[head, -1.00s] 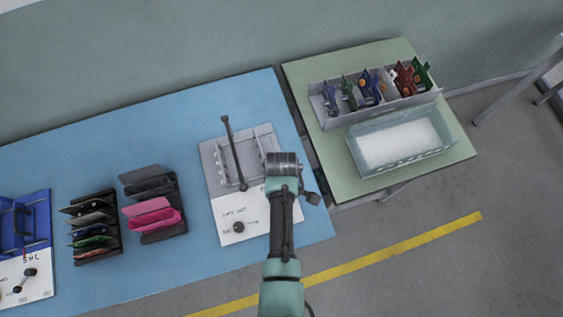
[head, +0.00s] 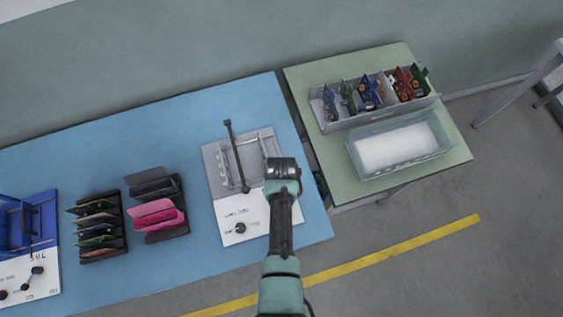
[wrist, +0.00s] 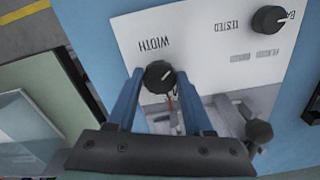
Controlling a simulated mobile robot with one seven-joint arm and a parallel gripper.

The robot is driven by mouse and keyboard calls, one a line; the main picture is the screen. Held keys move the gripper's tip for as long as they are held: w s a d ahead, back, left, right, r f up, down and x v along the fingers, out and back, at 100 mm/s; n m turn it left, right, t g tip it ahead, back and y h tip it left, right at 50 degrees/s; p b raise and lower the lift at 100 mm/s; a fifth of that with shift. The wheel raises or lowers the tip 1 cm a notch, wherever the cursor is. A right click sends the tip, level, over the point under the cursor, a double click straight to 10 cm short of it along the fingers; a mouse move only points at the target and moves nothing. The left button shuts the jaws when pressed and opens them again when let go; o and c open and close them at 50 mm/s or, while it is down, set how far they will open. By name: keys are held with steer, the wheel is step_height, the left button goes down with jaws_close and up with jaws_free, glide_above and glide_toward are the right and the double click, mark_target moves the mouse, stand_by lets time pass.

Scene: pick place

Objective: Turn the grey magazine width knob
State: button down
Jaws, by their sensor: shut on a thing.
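The grey magazine (head: 213,165) stands on the blue table with a white panel (head: 229,213) at its front. In the wrist view, the panel (wrist: 205,25) bears the word WIDTH, upside down, and beside it the round black width knob (wrist: 159,77) with a white pointer mark. My gripper (wrist: 159,75) has its blue fingers on both sides of this knob and is shut on it. In the head view my arm hides the width knob and the fingers.
A second black knob (wrist: 271,19) sits on the same panel. A dark lever (head: 237,158) crosses the grey magazine. A blue magazine (head: 30,225) and two dark racks (head: 101,253) stand left. The green table (head: 325,165) holds a grey bin (head: 345,125) and a clear tray (head: 400,171).

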steer(key=m, duration=0.4)
steer(key=shift+p, duration=0.3)
steer(key=shift+a+m, duration=0.1)
steer(key=shift+m, duration=1.7)
steer(key=shift+c, duration=1.4)
jaws_free()
steer(key=shift+r, duration=0.1)
step_height(320, 180, up, 13)
steer(key=shift+p, duration=0.4)
